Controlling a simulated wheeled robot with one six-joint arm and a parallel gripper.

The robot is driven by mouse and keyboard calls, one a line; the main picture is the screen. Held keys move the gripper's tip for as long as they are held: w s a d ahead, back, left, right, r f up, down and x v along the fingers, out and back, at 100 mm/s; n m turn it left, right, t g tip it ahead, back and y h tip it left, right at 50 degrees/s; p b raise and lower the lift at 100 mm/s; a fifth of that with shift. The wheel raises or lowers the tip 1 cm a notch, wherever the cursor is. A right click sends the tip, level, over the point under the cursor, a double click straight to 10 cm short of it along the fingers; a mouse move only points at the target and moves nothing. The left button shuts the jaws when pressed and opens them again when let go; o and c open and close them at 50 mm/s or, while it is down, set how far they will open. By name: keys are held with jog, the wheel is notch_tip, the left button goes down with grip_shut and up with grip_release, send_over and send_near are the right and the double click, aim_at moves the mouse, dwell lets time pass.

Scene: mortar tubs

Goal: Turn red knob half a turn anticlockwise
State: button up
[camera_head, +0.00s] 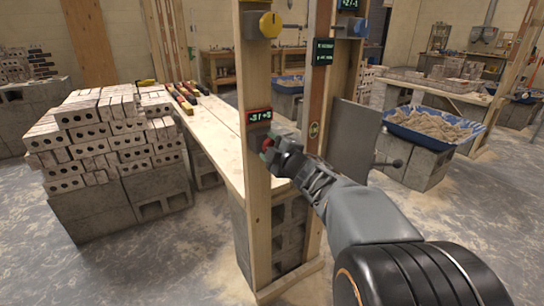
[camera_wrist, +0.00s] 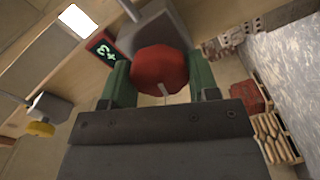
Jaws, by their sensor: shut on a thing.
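The red knob (camera_wrist: 160,72) sits on a grey box (camera_wrist: 158,30) and fills the middle of the wrist view. It has a pale mark on its lower part. My gripper (camera_wrist: 163,85) has one green finger on each side of the knob and is shut on it. In the head view my gripper (camera_head: 268,146) reaches the knob from the right, and only a bit of red (camera_head: 266,143) shows there. The small display with a red frame (camera_head: 259,115) is above the knob on the wooden post (camera_head: 256,190).
A yellow knob (camera_head: 270,24) is higher on the same post, and a blue knob (camera_head: 360,24) is on another post. A grey panel (camera_head: 353,140) stands right of the posts. Stacked bricks (camera_head: 105,135) are at left, a blue mortar tub (camera_head: 433,125) at right.

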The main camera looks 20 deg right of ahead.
jog(key=n+b, duration=0.1)
jog(key=n, duration=0.1)
jog(key=n+b, duration=0.3)
jog(key=shift+f+n, duration=0.3)
jog(key=shift+n, duration=0.1)
jog(key=n+b, duration=0.4)
jog(key=n, duration=0.1)
jog(key=n+b, duration=0.3)
jog(key=n, duration=0.2)
jog(key=shift+d+n, duration=0.1)
jog(key=shift+n, duration=0.3)
jog(key=shift+n+b, duration=0.4)
jog(key=shift+n, duration=1.6)
jog(key=o, duration=0.9)
